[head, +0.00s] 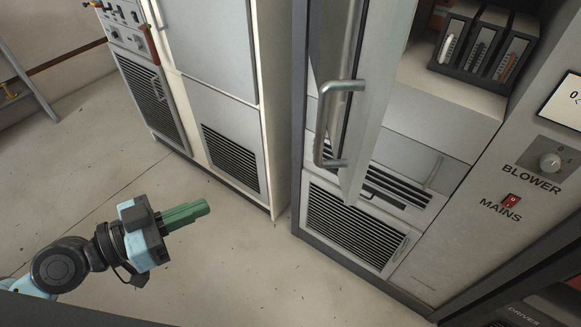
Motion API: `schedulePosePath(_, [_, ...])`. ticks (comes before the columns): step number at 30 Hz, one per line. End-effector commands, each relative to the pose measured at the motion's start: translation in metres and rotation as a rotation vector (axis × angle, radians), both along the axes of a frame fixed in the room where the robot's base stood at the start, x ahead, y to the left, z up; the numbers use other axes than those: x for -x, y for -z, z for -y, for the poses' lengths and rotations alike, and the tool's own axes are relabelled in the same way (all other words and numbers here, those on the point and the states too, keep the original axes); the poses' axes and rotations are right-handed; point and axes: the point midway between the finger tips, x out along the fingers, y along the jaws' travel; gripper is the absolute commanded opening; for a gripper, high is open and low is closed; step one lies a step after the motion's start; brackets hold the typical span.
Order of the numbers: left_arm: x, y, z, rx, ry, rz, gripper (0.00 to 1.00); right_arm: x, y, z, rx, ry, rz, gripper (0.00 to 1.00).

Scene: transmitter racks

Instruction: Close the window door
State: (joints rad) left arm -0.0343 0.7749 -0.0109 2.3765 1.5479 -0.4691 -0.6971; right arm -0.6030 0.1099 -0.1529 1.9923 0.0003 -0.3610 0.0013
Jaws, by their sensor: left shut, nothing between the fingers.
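The window door (372,110) stands open on the rack in the middle of the head view, swung out toward me on its left side. I see it nearly edge-on, so its pane is mostly hidden. Its silver bar handle (324,125) is on the side facing left. My left gripper (205,209), with green fingers, is shut and empty. It is over the floor at the lower left, well to the left of the door and apart from it. My right gripper is out of view.
The open rack bay holds a dark unit with several slots (483,50). A panel at right has a BLOWER knob (550,162) and a red MAINS switch (512,201). Closed cabinets (215,85) stand at the back left. The floor (235,270) between my left gripper and the rack is clear.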

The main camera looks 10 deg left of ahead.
Motion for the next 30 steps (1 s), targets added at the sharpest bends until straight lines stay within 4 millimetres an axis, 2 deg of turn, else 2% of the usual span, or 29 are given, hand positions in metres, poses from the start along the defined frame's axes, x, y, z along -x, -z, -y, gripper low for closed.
schedulePosePath(3, [0.009, -0.042, 0.012, 0.024, 0.126, 0.073, 0.0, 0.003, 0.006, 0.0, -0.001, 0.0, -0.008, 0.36])
schedulePosePath(6, [0.019, -0.069, 0.02, 0.044, 0.211, 0.115, 0.0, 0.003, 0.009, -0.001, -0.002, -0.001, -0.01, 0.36])
schedulePosePath(10, [0.031, -0.091, 0.027, 0.06, 0.283, 0.148, 0.0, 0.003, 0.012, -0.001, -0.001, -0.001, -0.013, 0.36])
schedulePosePath(15, [0.037, -0.101, 0.03, 0.069, 0.316, 0.162, 0.0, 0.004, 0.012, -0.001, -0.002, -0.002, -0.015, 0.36])
schedulePosePath(23, [0.036, -0.102, 0.033, 0.069, 0.316, 0.162, 0.0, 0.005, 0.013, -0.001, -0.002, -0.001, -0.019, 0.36])
schedulePosePath(30, [0.03, -0.102, 0.047, 0.067, 0.316, 0.163, 0.0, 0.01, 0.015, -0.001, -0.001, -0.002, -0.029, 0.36])
